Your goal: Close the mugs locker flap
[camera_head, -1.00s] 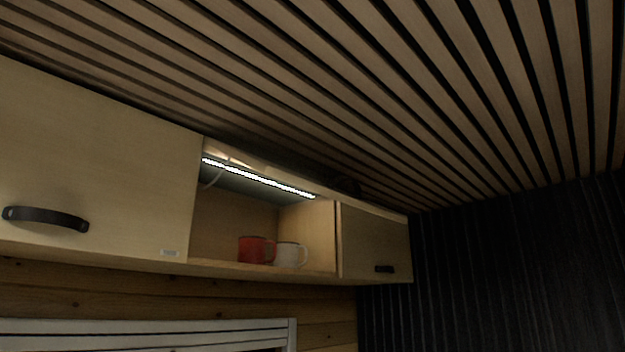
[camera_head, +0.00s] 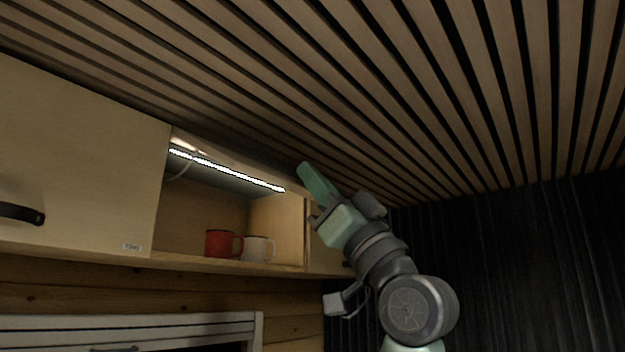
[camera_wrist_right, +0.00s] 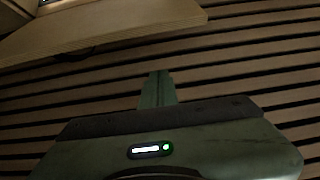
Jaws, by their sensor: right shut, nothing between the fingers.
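The mugs locker is the open compartment (camera_head: 205,210) in the head view, with a red mug (camera_head: 219,244) and a white mug (camera_head: 254,249) on its floor. Its flap (camera_head: 235,164) is raised, seen nearly edge-on under the slatted ceiling. In the right wrist view the pale wooden flap (camera_wrist_right: 120,32) spans the upper left, with a dark handle partly visible at its lower side. My right gripper (camera_head: 306,172) is shut and empty, pointing up and left beside the flap's right end. Its fingers (camera_wrist_right: 157,80) look apart from the panel. My left gripper is out of view.
A lit strip (camera_head: 225,170) runs along the top of the locker. Closed cabinet doors flank it, the left one (camera_head: 75,150) large with a black handle. The slatted ceiling (camera_head: 330,80) is close above the flap, leaving little room. A dark wall (camera_head: 520,260) stands at the right.

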